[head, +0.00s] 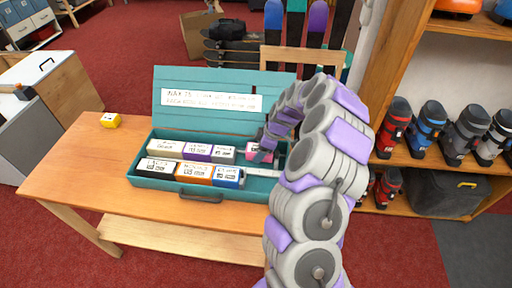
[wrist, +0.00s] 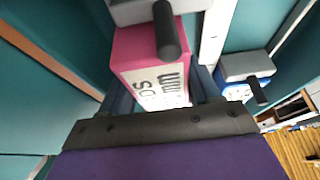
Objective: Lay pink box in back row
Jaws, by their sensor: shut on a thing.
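The pink box (head: 254,147) has a grey top, a white label and a dark peg. It is at the right end of the back row in the open teal case (head: 180,187), right of a grey box (head: 224,154). In the wrist view the pink box (wrist: 140,48) lies between the fingers of my gripper (wrist: 160,98), which is shut on it. My gripper (head: 264,156) is partly hidden behind my arm in the head view. I cannot tell whether the box rests on the case floor.
The back row also holds white-labelled and purple (head: 197,152) boxes. The front row holds black, orange (head: 195,174) and blue (head: 227,177) boxes. The blue box (wrist: 247,68) shows beyond a divider. The case lid (head: 180,82) stands open behind.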

